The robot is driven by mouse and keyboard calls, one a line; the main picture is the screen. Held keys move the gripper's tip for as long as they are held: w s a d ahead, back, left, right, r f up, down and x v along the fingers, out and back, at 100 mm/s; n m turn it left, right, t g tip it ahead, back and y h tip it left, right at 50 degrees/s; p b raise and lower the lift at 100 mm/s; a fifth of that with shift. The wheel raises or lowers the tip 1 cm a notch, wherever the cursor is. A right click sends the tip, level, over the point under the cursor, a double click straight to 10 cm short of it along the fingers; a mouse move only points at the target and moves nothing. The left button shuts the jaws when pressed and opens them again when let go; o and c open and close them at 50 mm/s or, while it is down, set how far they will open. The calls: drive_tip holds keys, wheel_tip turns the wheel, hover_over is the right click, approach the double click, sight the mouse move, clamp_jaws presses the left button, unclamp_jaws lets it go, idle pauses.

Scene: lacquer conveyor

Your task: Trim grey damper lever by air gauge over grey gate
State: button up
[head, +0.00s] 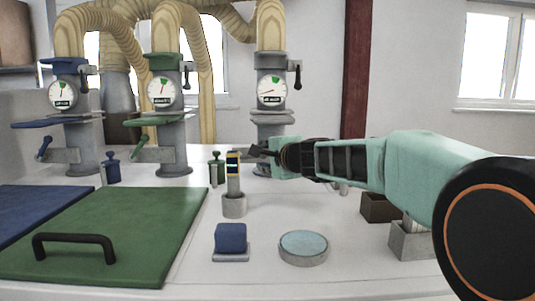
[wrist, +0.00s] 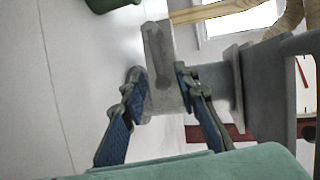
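The grey column (head: 271,128) stands at the back, with its grey gate (head: 273,117) partway up. Its air gauge (head: 272,87) has a needle pointing left and slightly down, away from the green mark at the top. The grey damper lever (wrist: 158,45) shows in the wrist view, rising from a grey bracket (wrist: 212,72). My gripper (wrist: 160,84) has its two fingers apart, one on each side of the lever; I cannot tell whether either touches it. In the head view my gripper (head: 258,150) is before the column's lower part and hides the lever.
Blue (head: 62,92) and green (head: 162,90) gauges stand left, needles pointing up. A green panel with a black handle (head: 74,240), a blue block (head: 230,237) and a round pad (head: 303,243) occupy the front.

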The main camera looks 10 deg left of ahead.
drive_tip(key=shift+p+x, duration=0.3)
drive_tip(key=shift+x, duration=1.15)
drive_tip(key=shift+c, duration=0.5)
clamp_jaws()
